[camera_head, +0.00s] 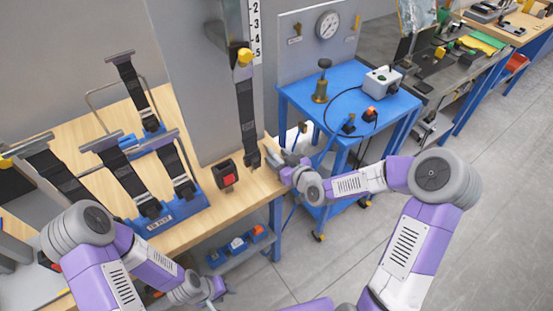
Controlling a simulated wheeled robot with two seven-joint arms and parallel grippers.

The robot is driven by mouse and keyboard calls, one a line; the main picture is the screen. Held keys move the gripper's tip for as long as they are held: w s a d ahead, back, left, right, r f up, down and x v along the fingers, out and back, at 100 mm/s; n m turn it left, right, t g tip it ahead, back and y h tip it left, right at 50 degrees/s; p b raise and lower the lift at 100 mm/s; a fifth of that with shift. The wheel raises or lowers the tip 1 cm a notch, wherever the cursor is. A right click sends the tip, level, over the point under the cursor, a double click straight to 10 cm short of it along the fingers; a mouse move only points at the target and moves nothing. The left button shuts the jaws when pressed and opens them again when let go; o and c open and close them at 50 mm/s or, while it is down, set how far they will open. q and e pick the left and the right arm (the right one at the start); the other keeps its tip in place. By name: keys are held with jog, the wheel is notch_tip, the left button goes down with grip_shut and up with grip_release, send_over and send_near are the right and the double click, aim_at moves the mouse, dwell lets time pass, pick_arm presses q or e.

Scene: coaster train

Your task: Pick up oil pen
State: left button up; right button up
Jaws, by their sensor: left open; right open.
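I cannot pick out an oil pen for certain. A small, thin yellow item (357,22) at the right of the grey gauge panel is too small to identify. My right gripper (272,160) is open at the wooden bench's right edge, beside the lower end of a hanging black strap (247,125). I see nothing held in it. My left gripper (219,289) is open and low, in front of the bench. It is small in view and appears empty.
The wooden bench (190,100) carries a blue rack (168,215) with black belts and a red-and-black buckle (226,174). A blue cart (345,80) with a brass device (320,88) and grey box (382,82) stands behind. Floor at right is clear.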

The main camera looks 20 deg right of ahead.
jog(key=shift+w, duration=0.1)
jog(key=shift+c, duration=0.5)
grip_shut()
jog(key=shift+r, duration=0.1)
